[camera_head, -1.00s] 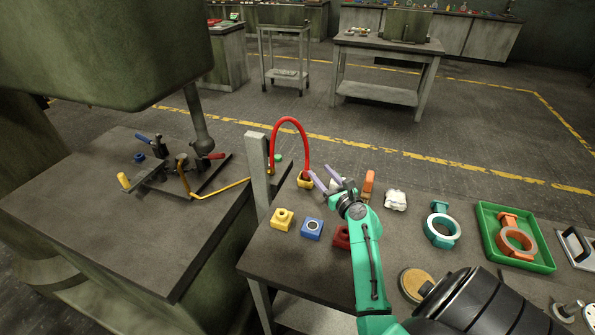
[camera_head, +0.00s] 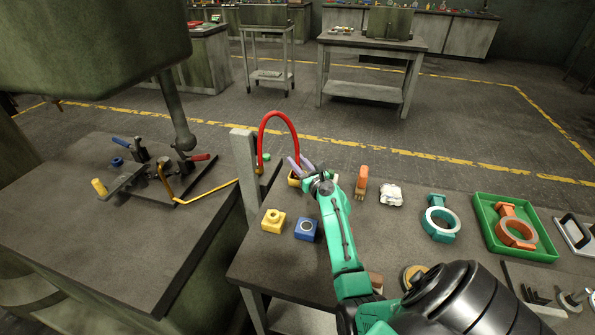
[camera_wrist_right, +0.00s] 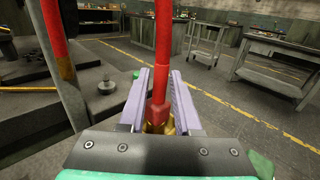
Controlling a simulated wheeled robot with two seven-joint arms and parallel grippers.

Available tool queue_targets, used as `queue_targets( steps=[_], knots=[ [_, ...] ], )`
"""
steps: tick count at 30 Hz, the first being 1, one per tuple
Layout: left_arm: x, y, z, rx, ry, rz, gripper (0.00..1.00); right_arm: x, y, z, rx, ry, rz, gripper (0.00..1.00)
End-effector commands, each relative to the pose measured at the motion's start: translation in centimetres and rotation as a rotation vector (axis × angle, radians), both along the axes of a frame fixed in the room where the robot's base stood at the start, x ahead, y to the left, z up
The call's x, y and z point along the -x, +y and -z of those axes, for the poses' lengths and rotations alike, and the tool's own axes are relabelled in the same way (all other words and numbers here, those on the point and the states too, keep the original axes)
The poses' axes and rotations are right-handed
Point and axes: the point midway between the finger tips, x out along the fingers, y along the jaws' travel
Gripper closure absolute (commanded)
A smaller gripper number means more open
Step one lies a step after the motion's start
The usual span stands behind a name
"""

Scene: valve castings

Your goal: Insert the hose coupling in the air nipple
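A red hose (camera_head: 277,114) arcs from a grey post (camera_head: 244,165) down to a yellow holder (camera_head: 293,181) on the bench; in the wrist view its lower length (camera_wrist_right: 161,62) is upright. Its brass end, the hose coupling (camera_wrist_right: 157,124), is partly hidden behind my gripper's front plate. My right gripper (camera_head: 301,163) is at this hose end. In the wrist view its lilac fingers (camera_wrist_right: 159,80) stand on either side of the hose, with gaps visible on both sides. I cannot make out the air nipple for certain. My left gripper is not in view.
A yellow block (camera_head: 274,221) and a blue block (camera_head: 306,229) stand in front. An orange part (camera_head: 361,182), a white lump (camera_head: 391,195), a teal ring clamp (camera_head: 440,219) and a green tray (camera_head: 549,250) lie to the right. A machine table (camera_head: 120,245) with clamps stands left.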

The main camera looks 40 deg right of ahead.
Motion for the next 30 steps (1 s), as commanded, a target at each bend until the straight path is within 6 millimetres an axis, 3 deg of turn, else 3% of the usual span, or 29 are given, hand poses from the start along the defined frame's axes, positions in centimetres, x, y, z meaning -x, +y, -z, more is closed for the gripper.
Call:
queue_targets(
  steps=[1, 2, 12, 17, 22, 30],
  knots=[
    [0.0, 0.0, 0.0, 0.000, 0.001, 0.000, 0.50, 0.0, 0.0, 0.0, 0.000, 0.000, 0.000, 0.91],
    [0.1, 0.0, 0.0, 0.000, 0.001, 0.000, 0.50, 0.0, 0.0, 0.0, 0.000, 0.000, 0.000, 1.00],
    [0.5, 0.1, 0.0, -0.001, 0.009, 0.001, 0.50, 0.0, 0.0, -0.1, 0.000, 0.000, 0.000, 1.00],
    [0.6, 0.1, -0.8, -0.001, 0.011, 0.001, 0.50, 0.0, 0.1, -1.5, 0.000, -0.003, -0.002, 1.00],
    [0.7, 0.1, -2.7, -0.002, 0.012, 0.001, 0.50, -0.1, 0.1, -5.5, 0.001, -0.006, -0.001, 1.00],
    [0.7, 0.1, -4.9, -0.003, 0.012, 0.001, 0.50, 0.0, 0.0, -15.3, -0.001, -0.008, 0.001, 1.00]
  ],
)
